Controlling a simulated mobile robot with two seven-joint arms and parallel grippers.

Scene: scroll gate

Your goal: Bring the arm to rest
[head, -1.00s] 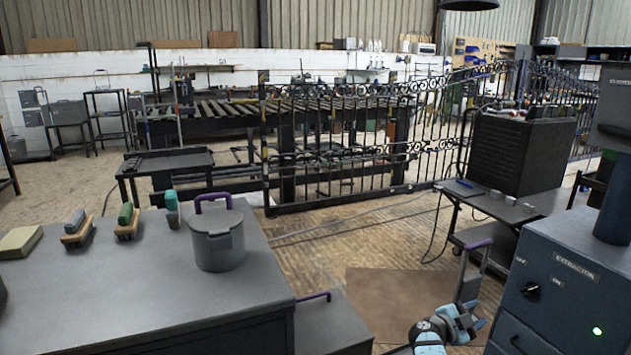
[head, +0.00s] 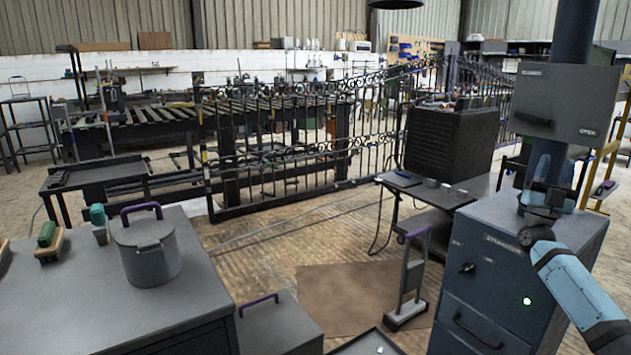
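My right arm (head: 580,290) comes in from the lower right, pale blue with dark joints. My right gripper (head: 553,172) is raised above the top of the dark blue extractor cabinet (head: 480,262), in front of the grey box marked OPEN (head: 562,100). Its two fingers point up and stand apart, with nothing seen between them. I cannot tell whether it touches the cabinet. My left gripper is not in view.
A lidded grey pot (head: 148,258) with a purple handle stands on the grey bench (head: 70,310) at left, near brushes (head: 48,243). A purple-topped stand (head: 408,285) is left of the cabinet. A black crate (head: 450,140) sits on a table behind.

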